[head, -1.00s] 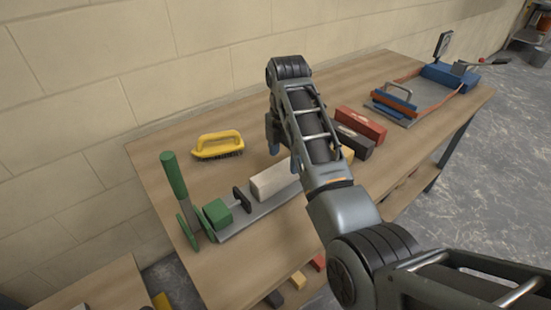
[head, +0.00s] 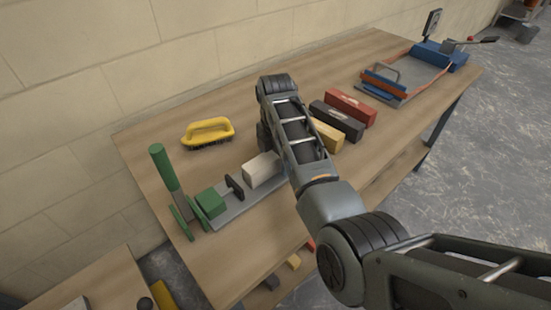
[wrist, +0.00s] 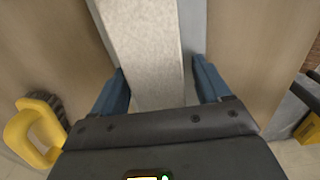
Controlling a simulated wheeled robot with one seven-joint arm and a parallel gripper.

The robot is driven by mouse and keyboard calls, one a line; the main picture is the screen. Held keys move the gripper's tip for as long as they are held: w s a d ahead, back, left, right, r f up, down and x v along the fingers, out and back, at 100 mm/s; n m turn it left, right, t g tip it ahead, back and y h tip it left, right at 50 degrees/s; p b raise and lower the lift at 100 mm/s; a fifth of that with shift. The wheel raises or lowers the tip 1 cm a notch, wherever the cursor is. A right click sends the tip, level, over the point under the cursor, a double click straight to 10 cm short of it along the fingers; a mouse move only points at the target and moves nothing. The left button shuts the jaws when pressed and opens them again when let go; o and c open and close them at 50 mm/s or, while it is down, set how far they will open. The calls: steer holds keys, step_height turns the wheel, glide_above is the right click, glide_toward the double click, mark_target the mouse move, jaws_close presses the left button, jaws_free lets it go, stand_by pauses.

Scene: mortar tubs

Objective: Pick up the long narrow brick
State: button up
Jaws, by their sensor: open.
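The long narrow brick (head: 262,169) is pale grey-white and lies along the grey metal bed (head: 236,202) of a green-handled tool. Its far part is hidden behind my arm in the head view. In the wrist view the brick (wrist: 149,45) runs from the top edge down between my fingers. My gripper (wrist: 162,85) is open, with one blue finger on each side of the brick. A gap shows at the right finger; the left finger is very close, and I cannot tell whether it touches. In the head view my arm hides most of the gripper.
The tool's green handle (head: 165,168) and green block (head: 211,202) stand left of the brick. A yellow-handled brush (head: 208,131) lies behind. Yellow (head: 329,136), dark (head: 338,122) and red (head: 350,106) bricks lie right of my arm. A blue-and-orange tool (head: 410,75) stands far right.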

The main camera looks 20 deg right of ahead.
jaws_close()
stand_by(0.6)
steer(key=shift+r, duration=0.1)
